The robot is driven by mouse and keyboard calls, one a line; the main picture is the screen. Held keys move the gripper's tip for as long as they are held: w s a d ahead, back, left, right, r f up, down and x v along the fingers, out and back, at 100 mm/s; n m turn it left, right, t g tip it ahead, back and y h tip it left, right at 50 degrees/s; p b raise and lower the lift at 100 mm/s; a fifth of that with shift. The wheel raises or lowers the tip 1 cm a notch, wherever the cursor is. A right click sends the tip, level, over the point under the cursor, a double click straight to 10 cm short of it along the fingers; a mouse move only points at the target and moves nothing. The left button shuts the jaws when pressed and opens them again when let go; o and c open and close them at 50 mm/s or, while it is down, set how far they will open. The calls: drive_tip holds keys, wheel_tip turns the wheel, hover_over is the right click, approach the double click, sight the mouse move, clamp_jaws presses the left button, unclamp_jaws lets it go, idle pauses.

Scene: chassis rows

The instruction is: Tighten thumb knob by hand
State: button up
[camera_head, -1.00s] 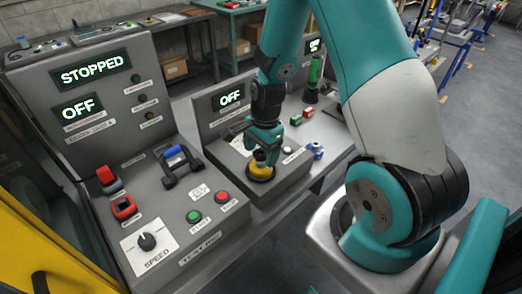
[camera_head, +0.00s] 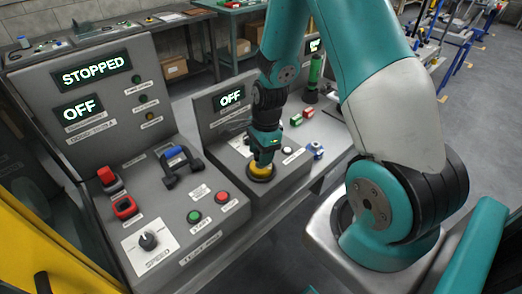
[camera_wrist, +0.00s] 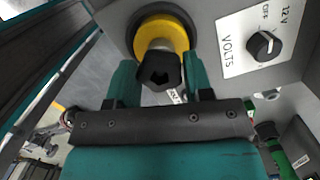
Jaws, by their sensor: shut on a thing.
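The thumb knob (camera_wrist: 159,72) is a black lobed knob in front of a round yellow collar (camera_wrist: 165,35), at the top centre of the wrist view. The two teal fingers of my gripper (camera_wrist: 160,78) stand on either side of the knob and are shut on it. In the head view my gripper (camera_head: 264,160) points down over the yellow collar (camera_head: 261,173) on the grey middle console. There my gripper hides the black knob.
A VOLTS dial (camera_wrist: 263,45) sits close beside the collar. The left console (camera_head: 150,190) has a blue-handled lever (camera_head: 177,157), a green button (camera_head: 194,216) and a red button (camera_head: 222,197). Small coloured blocks (camera_head: 302,117) lie to the right of my gripper.

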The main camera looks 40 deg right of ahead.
drive_tip(key=m, duration=0.2)
drive_tip(key=shift+m, duration=0.4)
drive_tip(key=m+p, duration=0.1)
drive_tip(key=m, duration=0.3)
drive_tip(key=shift+t, duration=0.3)
drive_tip(key=shift+m+h, duration=0.3)
drive_tip(key=shift+m, duration=0.6)
drive_tip(key=shift+m, duration=0.7)
drive_tip(key=m, duration=0.4)
drive_tip(key=shift+h+p, duration=0.3)
drive_tip(key=shift+p, duration=0.05)
drive_tip(key=o, duration=0.9)
drive_tip(key=shift+r, duration=0.1)
